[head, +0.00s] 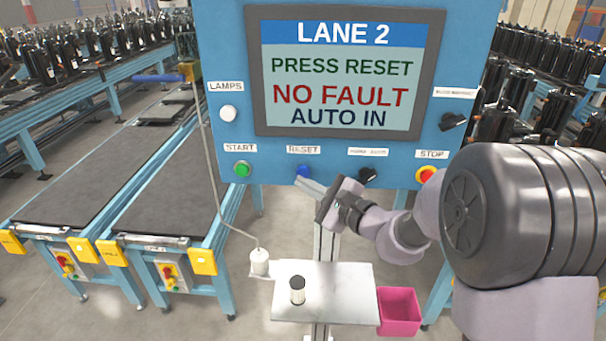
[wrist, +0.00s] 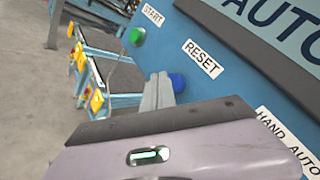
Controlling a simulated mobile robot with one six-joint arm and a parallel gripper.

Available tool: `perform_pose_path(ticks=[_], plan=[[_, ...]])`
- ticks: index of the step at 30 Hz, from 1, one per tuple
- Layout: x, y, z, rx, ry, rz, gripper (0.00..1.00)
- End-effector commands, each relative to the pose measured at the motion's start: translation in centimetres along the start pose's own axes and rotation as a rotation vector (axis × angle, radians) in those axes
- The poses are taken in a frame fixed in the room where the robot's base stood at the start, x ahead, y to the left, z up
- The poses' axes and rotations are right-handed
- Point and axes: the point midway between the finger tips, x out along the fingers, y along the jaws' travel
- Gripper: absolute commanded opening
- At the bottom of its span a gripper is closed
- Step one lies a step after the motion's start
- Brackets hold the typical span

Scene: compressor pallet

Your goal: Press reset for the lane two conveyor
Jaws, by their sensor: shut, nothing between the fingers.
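The blue RESET button (head: 303,171) is on the lower edge of the blue control panel (head: 232,60), under its RESET label. In the wrist view the button (wrist: 178,82) shows just right of my fingertips, partly covered by them. My gripper (head: 309,184) is shut and empty, its grey fingers pointing at the panel just below and right of the button; its fingers also show in the wrist view (wrist: 158,86). I cannot tell whether they touch the button. The screen (head: 340,75) reads LANE 2, PRESS RESET, NO FAULT, AUTO IN.
A green START button (head: 242,168) is left of RESET. The black hand/auto switch (head: 368,174) and red STOP button (head: 426,174) are to the right. Conveyors stand left.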

Motion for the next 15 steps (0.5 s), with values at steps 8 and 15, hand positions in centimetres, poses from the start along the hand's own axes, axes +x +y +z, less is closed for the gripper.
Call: perform_pose_path(ticks=[8,15], plan=[[0.31,-0.17,-0.27,-0.002,0.000,0.000,0.00],[0.60,-0.43,-0.44,0.000,0.000,0.000,0.00]])
